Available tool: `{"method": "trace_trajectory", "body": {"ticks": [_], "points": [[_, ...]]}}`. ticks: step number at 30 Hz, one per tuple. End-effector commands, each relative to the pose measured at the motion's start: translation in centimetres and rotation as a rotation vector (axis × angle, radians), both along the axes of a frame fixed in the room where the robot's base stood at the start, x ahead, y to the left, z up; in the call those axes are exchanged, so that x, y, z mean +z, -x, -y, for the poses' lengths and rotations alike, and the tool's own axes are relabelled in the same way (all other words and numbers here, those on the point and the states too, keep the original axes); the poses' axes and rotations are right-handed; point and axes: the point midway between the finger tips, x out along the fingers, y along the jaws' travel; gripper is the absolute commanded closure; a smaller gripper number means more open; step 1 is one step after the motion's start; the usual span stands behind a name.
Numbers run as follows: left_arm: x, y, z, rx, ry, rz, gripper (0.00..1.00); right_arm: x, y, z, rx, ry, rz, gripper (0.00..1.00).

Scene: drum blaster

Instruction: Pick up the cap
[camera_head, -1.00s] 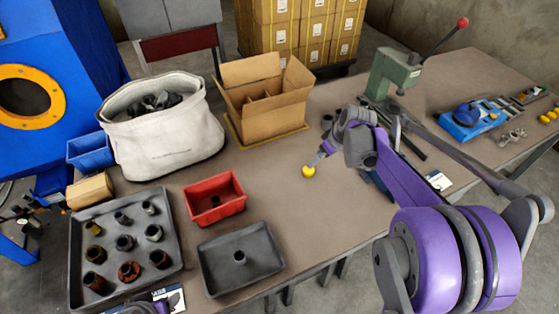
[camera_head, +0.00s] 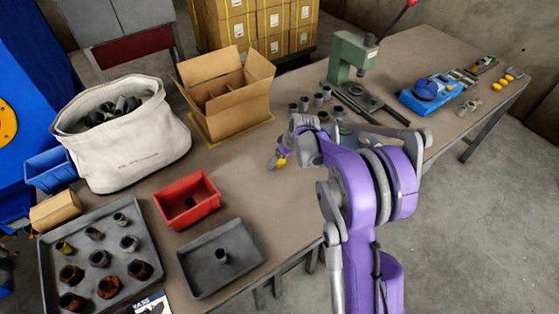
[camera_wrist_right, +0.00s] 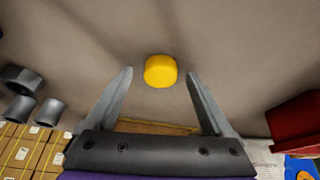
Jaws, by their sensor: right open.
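The yellow cap (camera_wrist_right: 160,71) rests on the brown tabletop in the right wrist view. My right gripper (camera_wrist_right: 160,78) is open, with one finger on each side of the cap and a gap at both sides. In the head view the right gripper (camera_head: 279,157) is low over the middle of the table, in front of the cardboard box. There the cap (camera_head: 281,161) is a small yellow patch, partly hidden by the gripper. My left gripper is not in view.
A red bin (camera_head: 184,217) and a grey tray (camera_head: 250,258) stand left of the right gripper. Dark fittings (camera_head: 305,104) and a green press (camera_head: 347,62) stand behind it. The cardboard box (camera_head: 233,113) is at the back. More yellow pieces (camera_head: 497,84) lie far right.

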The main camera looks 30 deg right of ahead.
Motion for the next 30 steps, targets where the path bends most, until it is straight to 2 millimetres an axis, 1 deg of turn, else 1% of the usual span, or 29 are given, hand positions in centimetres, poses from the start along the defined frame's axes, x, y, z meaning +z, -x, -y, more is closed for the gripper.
{"method": "trace_trajectory", "body": {"ticks": [6,8,9,14,18,20,21,27,30], "points": [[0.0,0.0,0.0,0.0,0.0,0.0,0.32,-0.08,-0.01,-0.03,0.0,0.0,0.0,0.14],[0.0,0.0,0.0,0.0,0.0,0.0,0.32,-0.07,-0.01,-0.02,0.0,0.0,0.0,0.24],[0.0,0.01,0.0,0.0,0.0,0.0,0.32,-0.07,-0.01,-0.02,0.0,0.0,0.0,0.31],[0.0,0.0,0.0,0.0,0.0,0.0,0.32,-0.06,0.0,-0.01,0.0,0.0,0.0,0.6],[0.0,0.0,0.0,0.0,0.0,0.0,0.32,-0.05,0.0,-0.01,0.0,0.0,0.0,0.85],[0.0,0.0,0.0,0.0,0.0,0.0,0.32,-0.05,-0.01,-0.01,0.0,0.0,0.0,0.96],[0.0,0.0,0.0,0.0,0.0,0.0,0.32,-0.05,-0.01,-0.01,0.0,0.0,0.0,1.0],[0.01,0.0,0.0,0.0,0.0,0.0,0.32,0.02,0.0,-0.01,0.0,0.0,0.0,1.0],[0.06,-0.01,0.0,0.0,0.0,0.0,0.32,0.69,0.0,-0.01,0.0,0.0,0.0,1.0]]}}
